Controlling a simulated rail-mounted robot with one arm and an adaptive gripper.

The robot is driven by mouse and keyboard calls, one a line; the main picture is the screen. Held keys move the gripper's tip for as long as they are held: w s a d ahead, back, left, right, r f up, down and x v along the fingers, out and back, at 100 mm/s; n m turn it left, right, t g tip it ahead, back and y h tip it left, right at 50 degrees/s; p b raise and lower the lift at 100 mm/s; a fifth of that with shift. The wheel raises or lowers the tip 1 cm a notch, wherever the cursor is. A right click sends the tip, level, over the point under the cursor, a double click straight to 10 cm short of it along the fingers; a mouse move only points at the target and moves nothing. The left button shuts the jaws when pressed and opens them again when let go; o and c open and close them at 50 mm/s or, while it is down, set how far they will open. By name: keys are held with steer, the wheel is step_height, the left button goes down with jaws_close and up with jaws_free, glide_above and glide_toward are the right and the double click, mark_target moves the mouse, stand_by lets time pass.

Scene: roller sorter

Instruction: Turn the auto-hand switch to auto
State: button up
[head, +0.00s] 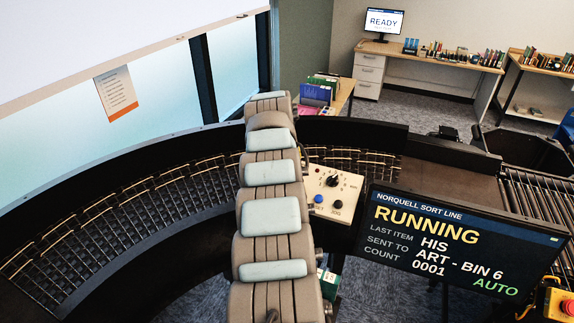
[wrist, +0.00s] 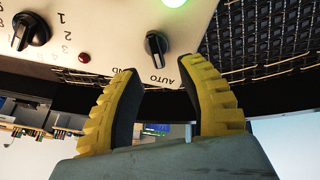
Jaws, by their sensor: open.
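The auto-hand switch (wrist: 156,45) is a black knob with a raised bar on a cream control panel (wrist: 105,38). The AUTO label and part of the HAND label show beside it, upside down in the wrist view. The bar is tilted, with its lower end toward the AUTO label side. My gripper (wrist: 158,72) is open, its yellow and black fingers on either side of the label area, just short of the knob. No contact with the knob shows. In the head view the panel (head: 345,189) is partly behind my arm, and I cannot make out this switch there.
The line screen (head: 455,240) reads RUNNING, with AUTO in green. A numbered dial (wrist: 30,32), a small red lamp (wrist: 84,57) and a lit green lamp (wrist: 175,2) share the panel. The curved conveyor (head: 130,215) surrounds my arm. A red stop button (head: 567,307) is at lower right.

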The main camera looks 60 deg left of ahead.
steer(key=v, duration=0.8)
steer(key=shift+d+r, duration=0.1)
steer(key=shift+d, duration=0.05)
stand_by(0.4)
